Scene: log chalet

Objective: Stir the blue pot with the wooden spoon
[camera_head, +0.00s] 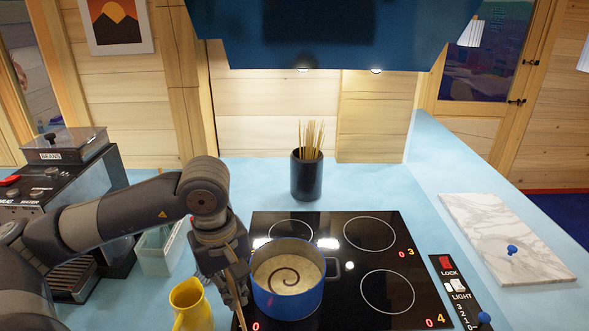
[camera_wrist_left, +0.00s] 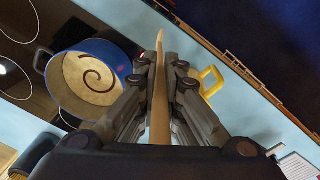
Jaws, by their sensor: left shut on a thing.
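The blue pot (camera_head: 287,290) stands on the front left of the black hob, with pale contents and a dark brown swirl on top. My left gripper (camera_head: 234,290) is just left of the pot in the head view, shut on the wooden spoon (camera_head: 236,284). In the left wrist view the spoon (camera_wrist_left: 159,85) stands between the fingers of the left gripper (camera_wrist_left: 158,95), with the blue pot (camera_wrist_left: 95,78) beside it. The spoon is outside the pot's rim. Its lower end is hard to make out. My right gripper is not in view.
A yellow jug (camera_head: 190,306) stands left of the pot. A dark holder with thin sticks (camera_head: 306,175) is behind the hob (camera_head: 375,270). A coffee machine (camera_head: 75,190) is at left, a marble board (camera_head: 505,240) at right. A blue hood (camera_head: 330,35) hangs above.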

